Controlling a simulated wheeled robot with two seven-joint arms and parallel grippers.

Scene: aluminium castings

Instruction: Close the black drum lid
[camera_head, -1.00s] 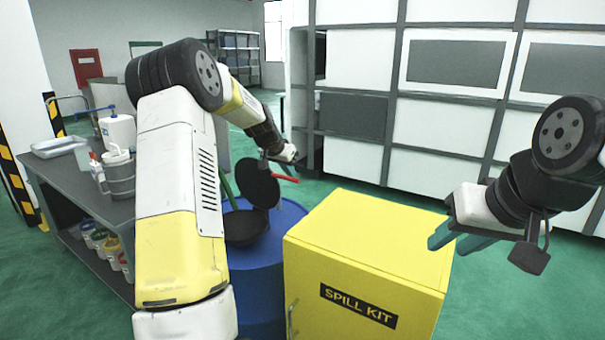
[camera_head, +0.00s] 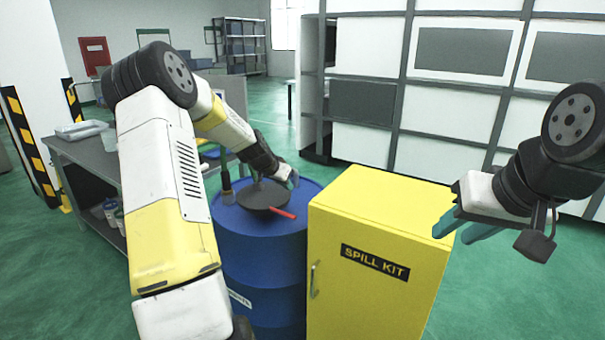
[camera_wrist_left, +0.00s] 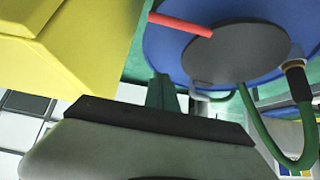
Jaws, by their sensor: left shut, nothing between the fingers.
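The black drum lid (camera_head: 262,196) lies down over the top of the blue drum (camera_head: 262,250), its red handle (camera_head: 286,213) pointing to the front right. In the left wrist view the lid (camera_wrist_left: 235,55) shows as a flat dark disc with the red handle (camera_wrist_left: 180,25). I cannot tell whether a small gap remains under its rim. My left gripper (camera_head: 293,178) is shut and empty, just behind and right of the lid; its fingers (camera_wrist_left: 165,92) appear apart from the lid in the wrist view. My right gripper (camera_head: 456,227) is open and empty at the yellow cabinet's right side.
A yellow spill kit cabinet (camera_head: 375,230) stands close to the drum's right. A green hose with a dark fitting (camera_wrist_left: 298,82) is beside the lid. A grey workbench (camera_head: 92,160) is behind my left arm. White panelled shelving (camera_head: 450,105) stands behind the cabinet.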

